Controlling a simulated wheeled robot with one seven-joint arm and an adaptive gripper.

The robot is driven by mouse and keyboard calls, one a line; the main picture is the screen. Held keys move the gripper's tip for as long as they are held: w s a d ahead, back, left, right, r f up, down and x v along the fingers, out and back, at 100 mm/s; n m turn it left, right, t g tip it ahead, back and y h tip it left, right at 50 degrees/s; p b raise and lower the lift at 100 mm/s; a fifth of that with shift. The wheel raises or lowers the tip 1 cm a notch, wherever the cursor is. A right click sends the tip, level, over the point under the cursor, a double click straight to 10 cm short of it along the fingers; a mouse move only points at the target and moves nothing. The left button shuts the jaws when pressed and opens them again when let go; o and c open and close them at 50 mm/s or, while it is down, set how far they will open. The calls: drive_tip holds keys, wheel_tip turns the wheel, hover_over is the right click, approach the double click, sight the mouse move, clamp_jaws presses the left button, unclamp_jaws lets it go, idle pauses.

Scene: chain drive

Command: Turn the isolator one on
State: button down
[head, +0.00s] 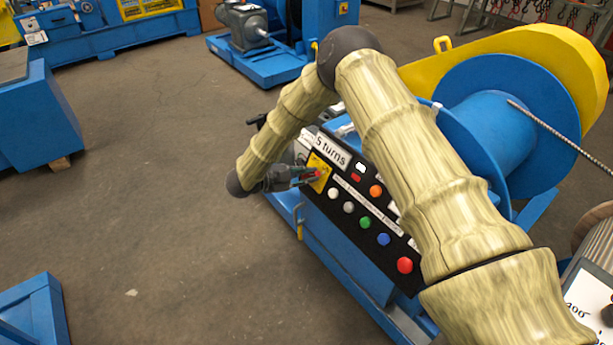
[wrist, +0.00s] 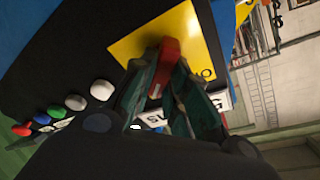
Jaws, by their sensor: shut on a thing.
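The isolator is a red handle (wrist: 167,62) on a yellow plate (wrist: 150,37) at the end of a black control panel. In the head view the yellow plate (head: 319,172) is at the panel's left end, and the red handle (head: 316,175) shows only in part. My gripper (head: 305,176) reaches it from the left. In the wrist view my gripper (wrist: 168,78) has its fingers closed on the red handle, one on each side. The fingers hide part of the handle and some of the plate's lettering.
The black panel (head: 384,255) carries several coloured buttons, with a red one (head: 404,265) at its lower right end. A "S turns" sign (head: 331,150) stands just above the yellow plate. A blue drum (head: 490,125) with a yellow guard is behind.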

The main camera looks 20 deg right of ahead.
drive_tip(key=c, duration=1.4)
unclamp_jaws()
drive_tip(key=shift+s, duration=0.1)
drive_tip(key=v, duration=1.2)
